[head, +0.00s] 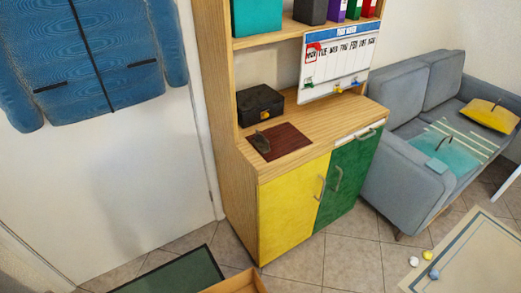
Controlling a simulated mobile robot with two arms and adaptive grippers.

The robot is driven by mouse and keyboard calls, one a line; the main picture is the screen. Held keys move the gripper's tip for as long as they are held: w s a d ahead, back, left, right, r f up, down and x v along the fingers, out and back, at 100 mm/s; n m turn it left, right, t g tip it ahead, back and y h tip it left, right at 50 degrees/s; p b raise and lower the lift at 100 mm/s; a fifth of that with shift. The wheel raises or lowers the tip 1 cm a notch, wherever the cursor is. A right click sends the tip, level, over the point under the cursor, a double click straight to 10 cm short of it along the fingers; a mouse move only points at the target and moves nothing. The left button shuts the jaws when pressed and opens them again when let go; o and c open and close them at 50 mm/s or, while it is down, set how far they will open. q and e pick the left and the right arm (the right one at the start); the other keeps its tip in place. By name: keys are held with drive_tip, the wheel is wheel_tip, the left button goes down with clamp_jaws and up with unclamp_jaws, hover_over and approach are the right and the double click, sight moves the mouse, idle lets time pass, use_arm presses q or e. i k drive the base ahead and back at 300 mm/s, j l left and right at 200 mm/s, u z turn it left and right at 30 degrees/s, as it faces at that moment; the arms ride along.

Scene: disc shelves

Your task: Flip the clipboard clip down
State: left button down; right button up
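A dark reddish-brown board, which looks like the clipboard (287,141), lies flat on the wooden counter of the cabinet in the head view. A dark grey clip (262,143) stands tilted up at its left edge. Neither of my grippers is in view, and nothing touches the board or the clip.
A black box (260,104) with a yellow catch sits behind the board. A weekly planner board (338,68) hangs at the right. Below are yellow (290,205) and green (345,180) doors with handles. A grey sofa (405,180) is right; an open box (238,284) lies in front.

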sight(259, 138)
drive_tip(key=j+z, duration=0.3)
drive_tip(key=j, duration=0.15)
drive_tip(key=k+j+z, duration=0.1)
drive_tip(key=j+z, duration=0.25)
drive_tip(key=k+j+z, duration=0.15)
drive_tip(key=j+z, duration=0.15)
drive_tip(key=j, duration=0.2)
drive_tip(key=k+j+z, duration=0.15)
drive_tip(key=j+z, duration=0.45)
drive_tip(key=j, duration=0.25)
drive_tip(key=j+z, duration=0.35)
drive_tip(key=j, duration=0.2)
